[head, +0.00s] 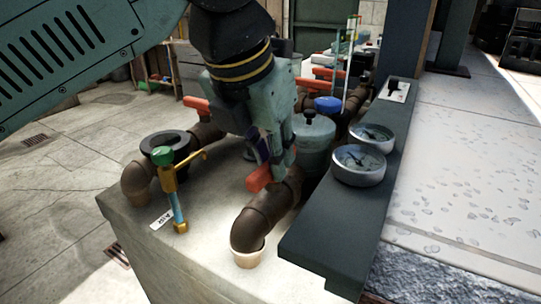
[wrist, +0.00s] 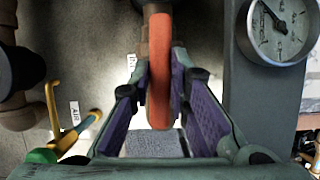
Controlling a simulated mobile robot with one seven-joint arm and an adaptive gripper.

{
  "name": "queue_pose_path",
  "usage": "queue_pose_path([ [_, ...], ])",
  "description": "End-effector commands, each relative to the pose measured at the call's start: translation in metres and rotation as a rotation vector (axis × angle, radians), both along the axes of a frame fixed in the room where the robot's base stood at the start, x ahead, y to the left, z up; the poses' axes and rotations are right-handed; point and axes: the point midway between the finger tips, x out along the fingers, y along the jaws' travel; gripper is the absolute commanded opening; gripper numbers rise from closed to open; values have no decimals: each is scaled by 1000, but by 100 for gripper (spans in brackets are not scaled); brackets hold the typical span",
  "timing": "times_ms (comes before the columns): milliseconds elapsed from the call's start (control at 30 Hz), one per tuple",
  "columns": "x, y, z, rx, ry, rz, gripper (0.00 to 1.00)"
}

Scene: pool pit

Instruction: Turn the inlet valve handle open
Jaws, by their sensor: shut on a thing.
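An orange valve handle (head: 258,178) sits on the brown pipe at the front of the pale block. In the wrist view the orange handle (wrist: 159,85) runs upright in the picture between the two purple-padded fingers. My gripper (head: 268,158) reaches down onto it from above and is shut on it. The fingers hide part of the handle in the head view, and the valve body is mostly hidden. A small white tag (wrist: 131,66) lies just left of the handle; its lettering is partly cut off.
A green-topped yellow tap (head: 165,170) with a blue stem stands left, by the AIR tag (head: 161,218). Two round gauges (head: 358,165) sit on a dark ledge at right. More orange handles (head: 197,104) and a blue cap (head: 328,104) are behind. Open floor lies left.

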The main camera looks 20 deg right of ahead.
Motion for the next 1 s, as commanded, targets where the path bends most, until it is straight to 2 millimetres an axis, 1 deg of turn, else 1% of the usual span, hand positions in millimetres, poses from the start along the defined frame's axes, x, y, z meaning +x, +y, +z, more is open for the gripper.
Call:
queue_pose_path([
  [233,0,0,1,0,-1,48,0],
  [633,0,0,1,-1,0,55,0],
  [667,0,0,1,-1,0,55,17],
  [933,0,0,0,0,0,53,35],
  [1000,0,0,0,0,0,52,37],
])
